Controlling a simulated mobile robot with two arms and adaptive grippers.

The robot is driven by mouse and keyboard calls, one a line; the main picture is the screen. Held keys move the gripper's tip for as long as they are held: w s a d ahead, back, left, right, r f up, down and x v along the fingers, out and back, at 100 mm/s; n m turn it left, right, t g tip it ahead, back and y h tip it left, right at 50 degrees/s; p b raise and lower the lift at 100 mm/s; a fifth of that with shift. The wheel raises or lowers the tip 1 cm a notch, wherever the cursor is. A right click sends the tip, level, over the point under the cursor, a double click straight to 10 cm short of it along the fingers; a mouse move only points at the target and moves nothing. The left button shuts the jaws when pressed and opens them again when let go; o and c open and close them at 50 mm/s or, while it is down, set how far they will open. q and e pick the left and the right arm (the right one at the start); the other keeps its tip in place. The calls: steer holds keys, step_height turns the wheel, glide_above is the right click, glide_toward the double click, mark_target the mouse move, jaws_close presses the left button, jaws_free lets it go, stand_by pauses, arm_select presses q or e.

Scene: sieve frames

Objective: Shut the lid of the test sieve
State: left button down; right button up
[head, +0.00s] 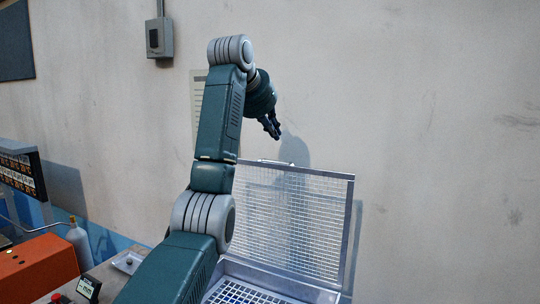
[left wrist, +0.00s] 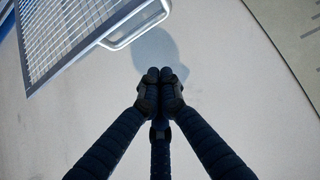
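The test sieve's lid (head: 295,215) is a metal-framed wire mesh panel and stands raised, nearly upright, at the back of the sieve's base (head: 240,292). The base shows a grid inside its frame at the bottom of the head view. My left gripper (head: 271,127) is in the air above the lid's top edge, apart from it. Its fingertips meet with nothing between them in the left wrist view (left wrist: 160,76). There the lid (left wrist: 66,40) is at the upper left, with a loop handle (left wrist: 138,30) on its edge near the fingers. My right gripper is not in view.
A plain wall (head: 420,120) stands behind the sieve. At the lower left are an orange box (head: 38,268), a grey bottle (head: 80,243) and a small display (head: 88,288). A grey electrical box (head: 159,38) hangs on the wall.

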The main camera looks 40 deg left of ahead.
arm_select(q)
steer(key=p, duration=0.3)
glide_above(281, 162)
steer(key=w, duration=0.2)
step_height(281, 162, down, 3)
steer(key=x, duration=0.2)
steer(key=a+p+x, duration=0.1)
steer(key=x, duration=0.1)
steer(key=shift+f, duration=0.15)
steer(key=s, duration=0.2)
steer(key=s+d, duration=0.1)
steer(key=shift+s+d+f, duration=0.1)
steer(key=shift+s+f, duration=0.25)
steer(key=shift+s, duration=0.05)
steer(key=shift+w, duration=0.1)
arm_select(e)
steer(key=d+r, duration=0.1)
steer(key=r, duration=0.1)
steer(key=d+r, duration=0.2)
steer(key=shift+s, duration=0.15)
